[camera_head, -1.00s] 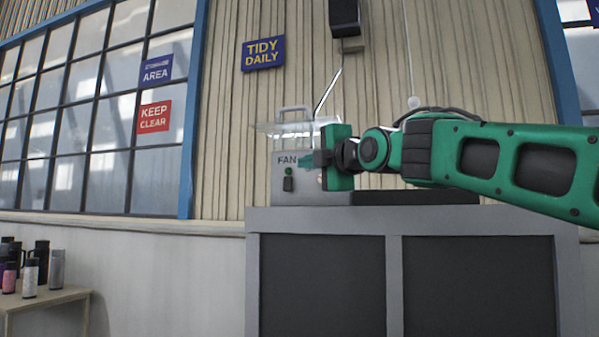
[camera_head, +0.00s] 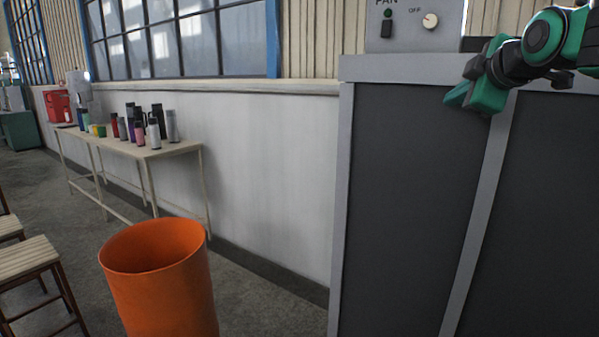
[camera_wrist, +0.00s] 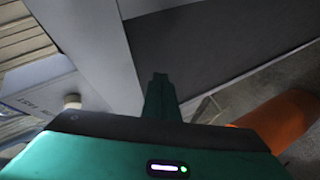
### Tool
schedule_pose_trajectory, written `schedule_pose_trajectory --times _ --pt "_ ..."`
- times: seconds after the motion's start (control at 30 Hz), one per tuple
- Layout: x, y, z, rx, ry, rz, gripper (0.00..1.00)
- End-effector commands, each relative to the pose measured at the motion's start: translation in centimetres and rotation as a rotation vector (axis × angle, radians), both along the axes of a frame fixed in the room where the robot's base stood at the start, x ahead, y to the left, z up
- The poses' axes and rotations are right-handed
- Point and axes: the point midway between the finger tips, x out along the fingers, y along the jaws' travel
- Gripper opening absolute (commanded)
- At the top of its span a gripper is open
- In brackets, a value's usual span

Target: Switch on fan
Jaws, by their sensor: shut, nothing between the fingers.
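The grey fan box (camera_head: 408,40) sits on the cabinet at the top of the head view, its upper part cut off by the picture edge. Its front has a green lamp (camera_head: 387,13), a black switch (camera_head: 386,30) below it, and a pale round knob (camera_head: 430,20) with "OFF" to its left. I cannot tell the switch's position. My gripper (camera_head: 462,97) is shut and empty, below and right of the knob, in front of the cabinet and apart from the box. In the wrist view, the knob (camera_wrist: 72,101) shows left of my gripper (camera_wrist: 160,82).
The dark-panelled cabinet (camera_head: 400,180) fills the right. An orange bin (camera_head: 165,285) stands on the floor at lower left. A table (camera_head: 165,150) with several bottles is along the wall, and stools (camera_head: 25,255) stand at far left. Floor between bin and cabinet looks clear.

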Motion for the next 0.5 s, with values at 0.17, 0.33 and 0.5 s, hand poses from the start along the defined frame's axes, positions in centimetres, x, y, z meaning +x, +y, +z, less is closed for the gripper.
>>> schedule_pose_trajectory --times 0.17,0.33,0.5 --pt "-4.2 -4.3 -9.6 0.230 0.217 -0.202 0.00" --pt "-10.0 -7.4 -18.4 0.456 0.413 -0.447 0.00" --pt "-17.5 -9.1 -26.4 0.674 0.593 -0.740 0.00"
